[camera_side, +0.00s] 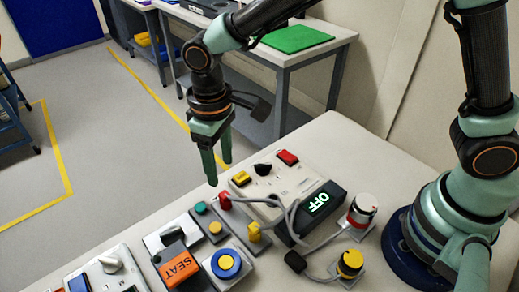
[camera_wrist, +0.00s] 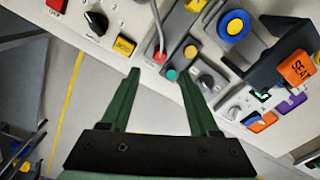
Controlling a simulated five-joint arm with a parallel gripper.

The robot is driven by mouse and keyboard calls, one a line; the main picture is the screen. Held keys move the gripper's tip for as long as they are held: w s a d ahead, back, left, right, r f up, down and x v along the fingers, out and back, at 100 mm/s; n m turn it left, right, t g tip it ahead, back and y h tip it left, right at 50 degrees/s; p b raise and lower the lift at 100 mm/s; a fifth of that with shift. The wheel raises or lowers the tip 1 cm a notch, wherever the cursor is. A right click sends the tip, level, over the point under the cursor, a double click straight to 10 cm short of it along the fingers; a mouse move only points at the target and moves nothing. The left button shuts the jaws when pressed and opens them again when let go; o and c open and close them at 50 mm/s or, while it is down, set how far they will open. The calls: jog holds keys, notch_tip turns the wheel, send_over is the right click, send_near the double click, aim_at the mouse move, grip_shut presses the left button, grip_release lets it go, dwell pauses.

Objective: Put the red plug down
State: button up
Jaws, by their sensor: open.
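The red plug (camera_side: 225,201) sits at the near-left edge of the white control panel (camera_side: 268,182), with a grey cable running from it to the right. In the wrist view the red plug (camera_wrist: 160,57) shows just beyond and between my fingertips. My gripper (camera_side: 218,173) is open, pointing down, with its fingers above the red plug and nothing between them. The fingers also show in the wrist view (camera_wrist: 160,73), apart and empty. I cannot tell whether the plug is seated in a socket or only resting there.
An orange SEAT block (camera_side: 178,268), a blue round button (camera_side: 227,264) and a small button box (camera_side: 209,224) crowd the near side.

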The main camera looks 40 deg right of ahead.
jog(key=d+r+m+t, duration=0.2)
jog(key=d+r+m, duration=0.1)
jog(key=d+r, duration=0.8)
jog(key=s+d+m+t, duration=0.1)
jog(key=s+d, duration=0.2)
jog(key=d, duration=0.3)
jog(key=s+d+r+m+t, duration=0.1)
jog(key=s+d+t, duration=0.1)
jog(key=d, duration=0.5)
jog(key=shift+s+d+r+m+t, duration=0.3)
jog(key=shift+s+m, duration=0.1)
jog(key=shift+s, duration=0.35)
